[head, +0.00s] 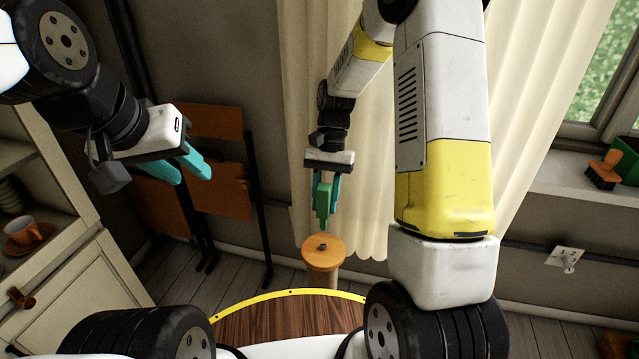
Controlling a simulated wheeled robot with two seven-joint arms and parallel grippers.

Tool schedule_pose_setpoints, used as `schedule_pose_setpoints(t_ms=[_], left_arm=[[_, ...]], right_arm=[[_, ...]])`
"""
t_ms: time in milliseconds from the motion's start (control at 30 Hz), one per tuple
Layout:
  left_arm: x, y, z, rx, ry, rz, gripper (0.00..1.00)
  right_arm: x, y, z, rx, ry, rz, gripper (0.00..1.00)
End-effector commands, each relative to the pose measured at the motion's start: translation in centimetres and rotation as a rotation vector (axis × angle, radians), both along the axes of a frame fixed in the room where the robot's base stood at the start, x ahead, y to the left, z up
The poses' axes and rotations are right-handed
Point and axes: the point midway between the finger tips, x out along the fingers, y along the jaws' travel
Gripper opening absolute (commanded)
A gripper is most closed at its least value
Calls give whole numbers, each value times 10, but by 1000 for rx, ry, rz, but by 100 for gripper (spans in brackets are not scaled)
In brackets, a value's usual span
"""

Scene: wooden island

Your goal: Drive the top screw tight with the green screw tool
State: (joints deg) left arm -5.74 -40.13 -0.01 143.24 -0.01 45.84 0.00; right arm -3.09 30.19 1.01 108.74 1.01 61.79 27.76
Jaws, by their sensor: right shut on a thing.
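The green screw tool (323,203) is held upright in my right gripper (325,190), whose teal fingers are shut on it. The tool's lower end is above a small dark screw (323,246) in the middle of a round orange-brown wooden top (312,256). A gap seems to show between tool and screw, but its depth is hard to judge. The round top sits on a pale post (322,282). My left gripper (187,174) is open and empty, well to the left of the tool, with its teal fingers apart.
A dark wooden surface (285,318) with a curved yellow rim lies at the bottom. A folded brown chair (215,190) leans on the wall behind. Pale curtains (300,120) hang behind my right arm. A brush (604,170) lies on the windowsill.

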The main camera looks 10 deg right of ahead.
Motion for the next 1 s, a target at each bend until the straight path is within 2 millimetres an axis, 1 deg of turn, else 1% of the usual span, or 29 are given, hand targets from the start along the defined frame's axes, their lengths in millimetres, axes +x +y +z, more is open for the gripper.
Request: schedule_pose_setpoints(t_ms=[100, 167, 700, 833, 1000], left_arm=[[0, 0, 0, 0, 0, 0, 36], [0, 0, 0, 0, 0, 0, 36], [0, 0, 0, 0, 0, 0, 36], [0, 0, 0, 0, 0, 0, 36], [0, 0, 0, 0, 0, 0, 36]], right_arm=[[1, -1, 2, -2, -4, 0, 0], [1, -1, -2, -2, -1, 0, 0], [1, 0, -55, -1, -2, 1, 0], [1, 0, -61, -1, -3, 0, 0], [1, -1, -64, -2, -4, 0, 0]])
